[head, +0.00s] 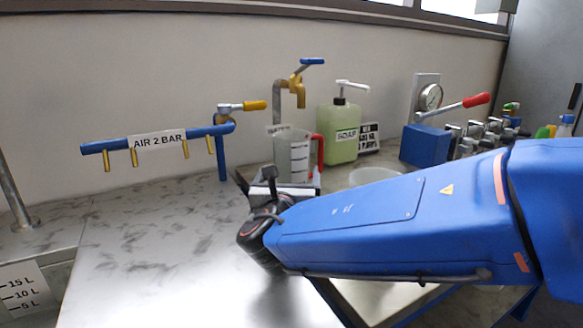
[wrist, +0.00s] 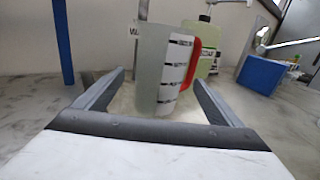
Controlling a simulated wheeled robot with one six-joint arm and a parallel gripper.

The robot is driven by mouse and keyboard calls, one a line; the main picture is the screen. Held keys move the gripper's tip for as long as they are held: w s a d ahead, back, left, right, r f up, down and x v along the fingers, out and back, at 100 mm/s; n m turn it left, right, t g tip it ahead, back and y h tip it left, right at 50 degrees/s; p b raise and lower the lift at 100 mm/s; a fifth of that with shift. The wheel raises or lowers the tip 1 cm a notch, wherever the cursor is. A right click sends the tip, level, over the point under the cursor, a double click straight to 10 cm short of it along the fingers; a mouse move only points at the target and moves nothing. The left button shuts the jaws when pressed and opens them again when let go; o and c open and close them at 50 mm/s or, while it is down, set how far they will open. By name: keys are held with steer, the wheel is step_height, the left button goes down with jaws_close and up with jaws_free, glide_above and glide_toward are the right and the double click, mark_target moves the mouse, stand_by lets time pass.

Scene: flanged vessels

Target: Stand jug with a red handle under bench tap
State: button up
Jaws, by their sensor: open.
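The translucent jug (head: 293,152) stands upright on the bench, with a white scale strip and a red handle (head: 318,152) on its right. The bench tap (head: 298,88), brass with a blue lever on a grey post, rises behind it. In the head view the spout appears above the jug; I cannot tell whether it lines up in depth. My gripper (wrist: 158,82) is open in the wrist view, its fingers either side of the jug (wrist: 158,65); contact is not clear. The red handle (wrist: 193,62) is near the right finger. My arm hides the jug's base in the head view.
A blue air pipe (head: 160,139) with brass nozzles stands left. A green soap bottle (head: 341,130), a blue box with a red-tipped lever (head: 425,145) and a pale round bowl (head: 373,175) are right. The bench (head: 160,245) is clear at front left.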

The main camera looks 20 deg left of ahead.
steer(key=shift+v, duration=2.1)
